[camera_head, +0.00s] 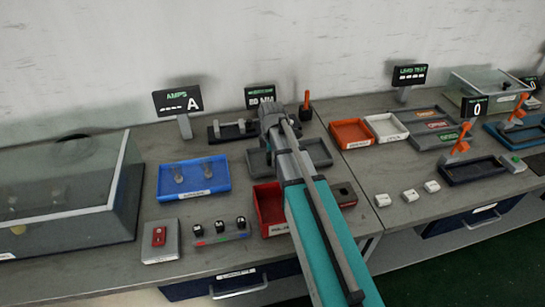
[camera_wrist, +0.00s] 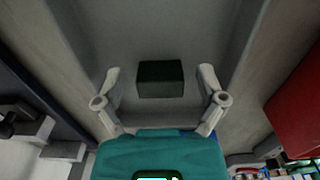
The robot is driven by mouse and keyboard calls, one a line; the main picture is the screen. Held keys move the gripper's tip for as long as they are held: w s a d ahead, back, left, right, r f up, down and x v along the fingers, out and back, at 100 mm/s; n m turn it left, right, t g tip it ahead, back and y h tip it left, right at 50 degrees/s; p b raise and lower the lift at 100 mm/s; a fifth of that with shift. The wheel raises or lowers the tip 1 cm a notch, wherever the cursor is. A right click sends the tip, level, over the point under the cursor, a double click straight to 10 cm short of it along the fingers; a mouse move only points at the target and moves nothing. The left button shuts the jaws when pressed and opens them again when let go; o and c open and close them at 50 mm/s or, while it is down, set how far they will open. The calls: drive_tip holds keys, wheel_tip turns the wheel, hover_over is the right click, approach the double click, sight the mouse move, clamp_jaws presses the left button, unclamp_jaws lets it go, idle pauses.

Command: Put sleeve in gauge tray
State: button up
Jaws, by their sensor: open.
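A small dark block (camera_wrist: 160,78), probably the sleeve, shows in the wrist view inside a grey tray (camera_wrist: 158,28). It seems to rest on the tray floor. My gripper (camera_wrist: 160,75) is open, one finger on each side of the block, with visible gaps to both fingers. How high the fingertips are above the floor is hard to tell. In the head view the grey tray (camera_head: 319,153) is partly covered by my arm. My fingers and the block are hidden there.
A red tray (camera_head: 270,203) stands in front of the grey one, a blue tray (camera_head: 192,193) to the left. A dark rack (camera_head: 232,130) and an upright orange-handled tool (camera_head: 306,106) are behind. An orange tray (camera_head: 351,133) and a white tray (camera_head: 386,127) are to the right.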

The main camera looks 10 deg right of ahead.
drive_tip(key=shift+r, duration=0.2)
wheel_tip(320, 180, up, 12)
drive_tip(key=p, duration=1.2)
drive_tip(key=shift+s, duration=0.15)
idle(0.8)
drive_tip(key=s+m, duration=1.5)
drive_tip(key=m, duration=0.3)
drive_tip(key=shift+s+a, duration=0.25)
drive_tip(key=shift+s, duration=0.15)
